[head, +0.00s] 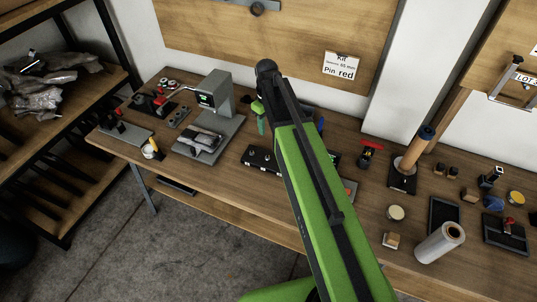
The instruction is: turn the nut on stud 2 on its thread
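A low black block (262,158) with small pale spots on top lies on the bench, partly behind my arm. It may be the stud plate, but I cannot make out stud 2, its nut or any thread at this size. My green arm rises from the bottom, crosses the bench and bends at a black joint near the back board. My gripper is largely hidden behind the arm. Small green and teal parts show left of the arm and a blue part right of it, but I cannot tell whether they are fingers. No contact with the block can be made out.
A grey press-like machine (217,98) stands left on the wooden bench (240,200). Right are a post on a black base (403,178), a pale roll (440,243), a black tray (443,216) and small items. A shelf rack (55,140) stands far left. The front bench strip left of my arm is clear.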

